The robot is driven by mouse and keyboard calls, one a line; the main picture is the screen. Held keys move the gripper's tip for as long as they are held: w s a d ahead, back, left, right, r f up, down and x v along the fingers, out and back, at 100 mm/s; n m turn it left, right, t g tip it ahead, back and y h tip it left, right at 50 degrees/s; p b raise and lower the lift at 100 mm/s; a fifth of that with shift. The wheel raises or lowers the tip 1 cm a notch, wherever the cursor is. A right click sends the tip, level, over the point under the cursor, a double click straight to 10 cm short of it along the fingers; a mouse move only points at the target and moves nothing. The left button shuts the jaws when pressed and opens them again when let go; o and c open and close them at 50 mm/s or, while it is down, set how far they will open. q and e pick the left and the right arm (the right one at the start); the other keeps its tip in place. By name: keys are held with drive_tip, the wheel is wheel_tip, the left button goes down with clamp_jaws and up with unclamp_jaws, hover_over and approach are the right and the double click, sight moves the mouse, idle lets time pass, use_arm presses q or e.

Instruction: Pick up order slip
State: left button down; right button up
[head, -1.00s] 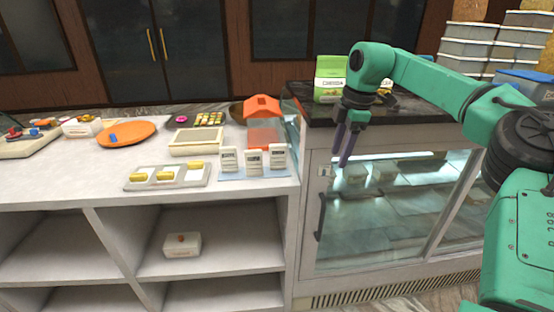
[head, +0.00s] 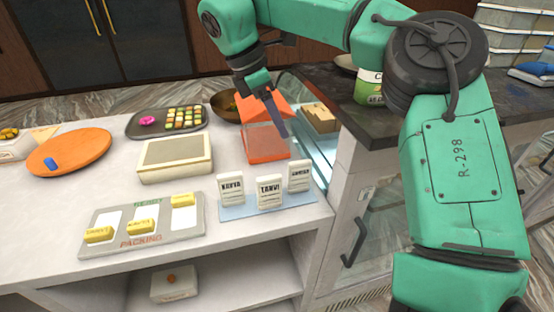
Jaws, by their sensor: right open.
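Three white order slips stand upright on a light blue mat (head: 238,212) near the counter's front right. The left slip (head: 231,189) reads KAVYA, the middle slip (head: 269,195) reads TANVI, and the right slip (head: 299,177) has print too small to read surely. My right gripper (head: 280,127) is open and empty, pointing down in front of the orange box, above and behind the slips. It touches no slip. Its fingers overlap in this view. My left gripper is not in view.
A grey packing board (head: 165,240) with yellow blocks lies left of the slips. A cream box (head: 175,170), an orange box (head: 266,144), a sweets tray (head: 143,133) and an orange plate (head: 90,142) stand behind. A glass case with a dark top (head: 350,117) is at right.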

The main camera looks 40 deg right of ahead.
hover_over(298, 162)
drive_tip(key=a, duration=0.1)
drive_tip(key=f, duration=0.6)
drive_tip(key=shift+s+a+f, duration=0.15)
drive_tip(key=shift+a+f, duration=0.05)
drive_tip(key=shift+f, duration=0.05)
drive_tip(key=x, duration=0.2)
drive_tip(key=p+x, duration=0.1)
drive_tip(key=x, duration=0.1)
drive_tip(key=w+p+x, duration=0.1)
drive_tip(key=x, duration=0.1)
drive_tip(key=shift+a+f, duration=0.1)
drive_tip(key=shift+f, duration=0.25)
drive_tip(key=shift+s+f, duration=0.1)
drive_tip(key=shift+f, duration=0.05)
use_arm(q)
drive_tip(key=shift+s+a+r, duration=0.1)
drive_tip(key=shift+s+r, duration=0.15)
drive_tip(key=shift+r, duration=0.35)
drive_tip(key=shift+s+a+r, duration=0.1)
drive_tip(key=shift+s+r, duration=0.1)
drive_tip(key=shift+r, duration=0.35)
use_arm(e)
clamp_jaws()
